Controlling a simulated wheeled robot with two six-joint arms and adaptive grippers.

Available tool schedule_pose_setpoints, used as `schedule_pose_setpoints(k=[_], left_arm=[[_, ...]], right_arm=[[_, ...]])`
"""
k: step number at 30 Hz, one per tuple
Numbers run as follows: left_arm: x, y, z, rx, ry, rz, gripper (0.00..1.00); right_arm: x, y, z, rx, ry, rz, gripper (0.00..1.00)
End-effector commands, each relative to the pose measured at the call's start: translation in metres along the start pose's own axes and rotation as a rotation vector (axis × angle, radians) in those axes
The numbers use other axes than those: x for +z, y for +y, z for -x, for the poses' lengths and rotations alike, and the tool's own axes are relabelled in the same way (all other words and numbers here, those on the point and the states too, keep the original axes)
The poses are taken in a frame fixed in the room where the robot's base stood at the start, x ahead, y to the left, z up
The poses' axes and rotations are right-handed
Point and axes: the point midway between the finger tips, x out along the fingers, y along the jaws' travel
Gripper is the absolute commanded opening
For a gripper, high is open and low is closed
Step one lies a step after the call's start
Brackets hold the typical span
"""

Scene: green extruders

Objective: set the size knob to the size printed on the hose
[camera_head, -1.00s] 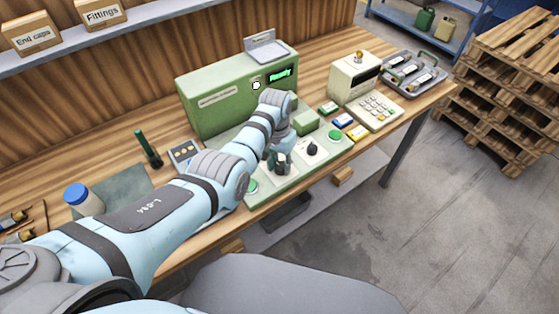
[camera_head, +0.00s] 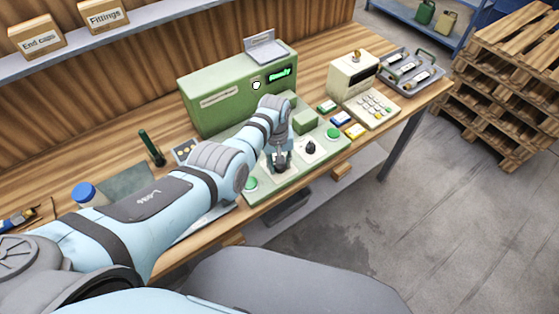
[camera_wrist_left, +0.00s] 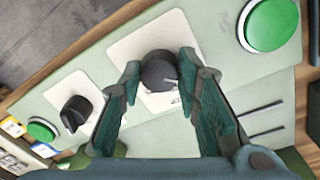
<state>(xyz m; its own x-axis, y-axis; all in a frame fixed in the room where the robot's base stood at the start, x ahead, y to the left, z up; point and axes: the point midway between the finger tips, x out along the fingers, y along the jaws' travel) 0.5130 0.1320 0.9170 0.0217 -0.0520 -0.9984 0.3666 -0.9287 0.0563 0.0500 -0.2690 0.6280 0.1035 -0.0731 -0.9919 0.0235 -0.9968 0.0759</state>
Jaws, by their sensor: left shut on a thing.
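My left gripper (camera_head: 281,163) points down at the green machine's front panel. In the left wrist view my left gripper (camera_wrist_left: 160,70) is shut on a round black knob (camera_wrist_left: 158,72) that stands on a white plate, one finger on each side. A light pointer mark shows on the knob's top. A second black knob (camera_head: 310,148) stands beside it on its own white plate and also shows in the wrist view (camera_wrist_left: 75,112). Plate markings are too small to read. A dark green upright rod (camera_head: 151,148), possibly a hose piece, stands at left; no print is readable. My right gripper is not in view.
The green machine (camera_head: 220,100) has a lit screen (camera_head: 279,75), seemingly "Ready". Green buttons (camera_head: 251,183) (camera_head: 333,133) flank the knobs. A blue-capped jar (camera_head: 84,193) stands at left.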

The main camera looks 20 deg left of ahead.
Motion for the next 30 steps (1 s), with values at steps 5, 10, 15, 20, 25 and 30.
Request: schedule_pose_setpoints(k=[5, 10, 15, 20, 25, 30], left_arm=[[-0.0013, -0.0004, 0.0003, 0.000, 0.005, 0.017, 0.02], [-0.0015, -0.0005, 0.0002, 0.000, 0.006, 0.018, 0.02], [-0.0017, -0.0006, 0.0002, 0.000, 0.006, 0.018, 0.33], [-0.0012, -0.0005, 0.0002, 0.000, 0.005, 0.017, 0.51], [-0.0008, -0.0003, 0.0001, 0.000, 0.003, 0.016, 0.51], [-0.0015, 0.0003, 0.0048, 0.001, 0.004, 0.016, 0.51]], right_arm=[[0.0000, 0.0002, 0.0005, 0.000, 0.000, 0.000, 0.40], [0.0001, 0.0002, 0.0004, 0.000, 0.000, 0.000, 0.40], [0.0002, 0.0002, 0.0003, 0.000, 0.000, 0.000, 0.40], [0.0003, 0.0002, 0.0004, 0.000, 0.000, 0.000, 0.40], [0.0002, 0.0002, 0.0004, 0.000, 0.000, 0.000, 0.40], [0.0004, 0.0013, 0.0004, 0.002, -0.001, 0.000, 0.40]])
